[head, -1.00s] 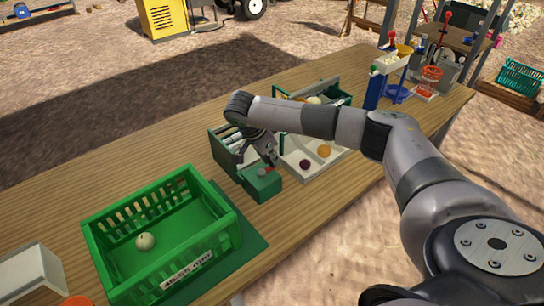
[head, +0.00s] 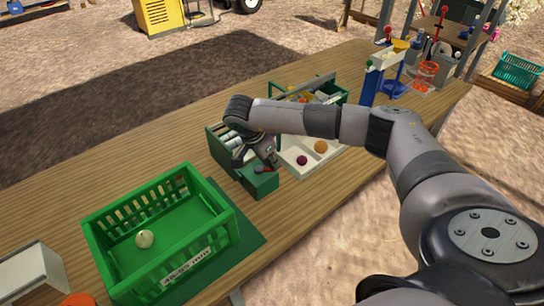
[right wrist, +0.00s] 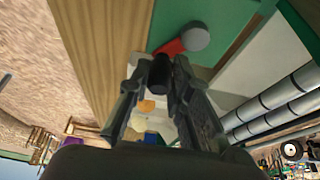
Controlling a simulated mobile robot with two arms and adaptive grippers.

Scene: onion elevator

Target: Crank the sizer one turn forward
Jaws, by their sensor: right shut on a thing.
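The sizer (head: 222,166) is a green box with grey rollers on the table, in the middle of the head view. Its rollers (right wrist: 275,103) show at the right of the right wrist view. A red crank arm (right wrist: 170,48) with a grey round hub (right wrist: 195,38) sits by its green side. My right gripper (head: 268,158) is at the sizer's near right end. In the right wrist view, its fingers (right wrist: 160,85) are shut on the dark crank handle (right wrist: 160,70). The fingers partly hide the handle. My left gripper is out of view.
A green crate (head: 192,262) with a pale onion (head: 145,239) stands to the left of the sizer. A pale tray (head: 302,153) with a purple and an orange ball is to its right. A blue-post device (head: 369,88) stands farther right.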

